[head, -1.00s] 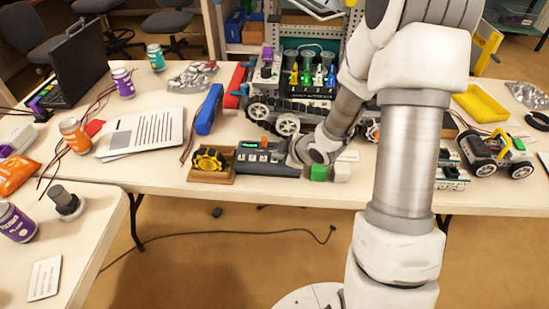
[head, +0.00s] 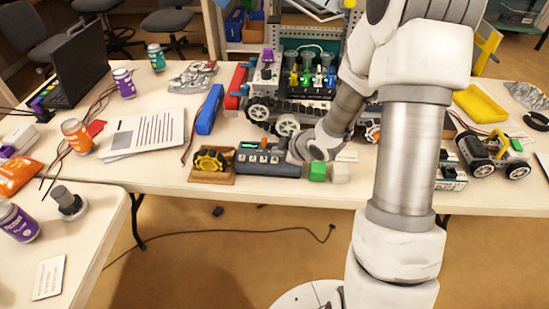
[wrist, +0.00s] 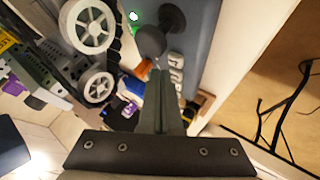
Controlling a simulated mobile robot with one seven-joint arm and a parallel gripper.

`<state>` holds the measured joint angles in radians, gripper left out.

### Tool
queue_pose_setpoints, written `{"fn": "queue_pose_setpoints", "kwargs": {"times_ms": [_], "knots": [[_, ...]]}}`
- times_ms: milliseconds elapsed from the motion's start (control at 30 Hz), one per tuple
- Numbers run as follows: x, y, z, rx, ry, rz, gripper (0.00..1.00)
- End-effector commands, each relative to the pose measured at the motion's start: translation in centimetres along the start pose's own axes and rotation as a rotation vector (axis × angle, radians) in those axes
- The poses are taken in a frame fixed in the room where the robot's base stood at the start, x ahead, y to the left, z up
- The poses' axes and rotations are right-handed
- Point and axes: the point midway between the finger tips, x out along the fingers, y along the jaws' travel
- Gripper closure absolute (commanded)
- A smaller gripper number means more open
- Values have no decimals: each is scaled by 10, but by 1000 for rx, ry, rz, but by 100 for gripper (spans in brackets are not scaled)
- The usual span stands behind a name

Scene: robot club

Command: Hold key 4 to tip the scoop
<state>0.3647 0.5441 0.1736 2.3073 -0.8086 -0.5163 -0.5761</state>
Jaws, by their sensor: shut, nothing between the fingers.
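The grey control box (head: 268,162) lies near the front edge of the table, with a row of pale keys (head: 262,159) and a small lit display (head: 250,144). My gripper is over its right end in the head view, where the wrist hides the fingertips and part of the box. In the wrist view my gripper (wrist: 161,75) is shut and empty, its tips close to the keys (wrist: 176,72) and a round black knob (wrist: 150,42). I cannot tell whether the tips touch a key. A wheeled rover (head: 290,105) stands behind the box; I cannot make out its scoop.
A blue battery pack (head: 209,110) and papers (head: 143,132) lie further left. Floor is open in front.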

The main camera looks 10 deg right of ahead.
Motion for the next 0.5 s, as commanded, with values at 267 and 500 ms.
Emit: {"fn": "queue_pose_setpoints", "kwargs": {"times_ms": [267, 500], "knots": [[-14, 10, -10, 0, 1, 1, 100], [-31, 23, -22, 1, 0, 1, 100]]}}
